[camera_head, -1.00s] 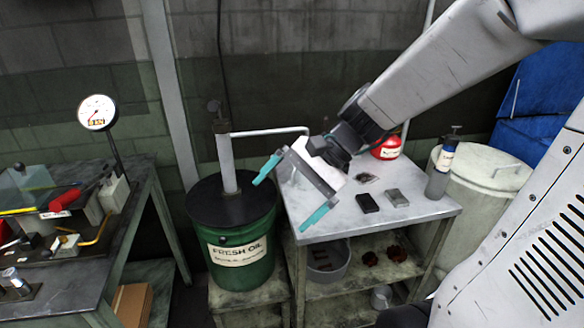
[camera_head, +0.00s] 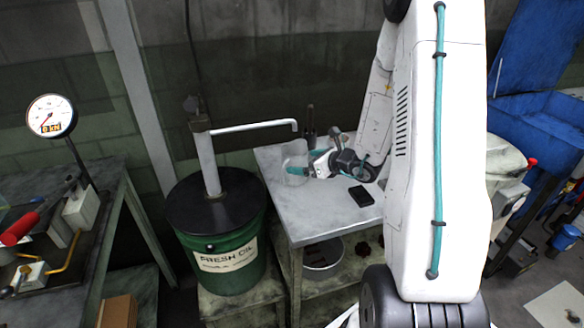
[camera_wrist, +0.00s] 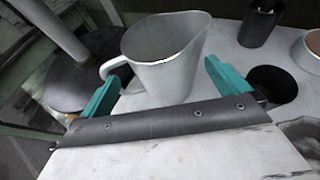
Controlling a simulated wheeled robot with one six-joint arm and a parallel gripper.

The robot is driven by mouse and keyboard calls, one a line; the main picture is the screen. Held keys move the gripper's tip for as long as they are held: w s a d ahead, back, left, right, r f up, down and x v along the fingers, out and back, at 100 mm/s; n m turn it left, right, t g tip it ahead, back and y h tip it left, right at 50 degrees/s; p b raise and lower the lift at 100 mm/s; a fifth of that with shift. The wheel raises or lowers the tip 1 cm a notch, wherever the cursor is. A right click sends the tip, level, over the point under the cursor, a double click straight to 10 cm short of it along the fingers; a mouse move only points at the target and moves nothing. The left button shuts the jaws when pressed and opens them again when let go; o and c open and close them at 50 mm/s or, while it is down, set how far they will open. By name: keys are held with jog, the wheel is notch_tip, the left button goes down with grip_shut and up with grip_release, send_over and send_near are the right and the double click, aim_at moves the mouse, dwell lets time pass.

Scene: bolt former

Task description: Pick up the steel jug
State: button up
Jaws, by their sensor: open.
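The steel jug (camera_wrist: 165,62) stands upright on the pale table top (camera_wrist: 215,150), with its handle (camera_wrist: 113,72) on the left in the wrist view. My gripper (camera_wrist: 167,88) is open, with one teal finger on each side of the jug's lower body. The left finger is close under the handle; I cannot tell whether it touches. In the head view the jug (camera_head: 294,158) is near the table's back left, with my gripper (camera_head: 299,170) low beside it. My arm hides the right part of the table.
A green oil drum (camera_head: 222,240) with a black lid and a bent pipe (camera_head: 255,126) stands left of the table. A black block (camera_head: 361,197) lies on the table. In the wrist view, a dark holder (camera_wrist: 259,22) and a black round container (camera_wrist: 272,84) are right of the jug.

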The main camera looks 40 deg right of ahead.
jog(key=x, duration=0.5)
jog(key=shift+w+d+f, duration=0.1)
jog(key=shift+d, duration=0.1)
jog(key=c, duration=1.2)
jog(key=shift+c, duration=0.3)
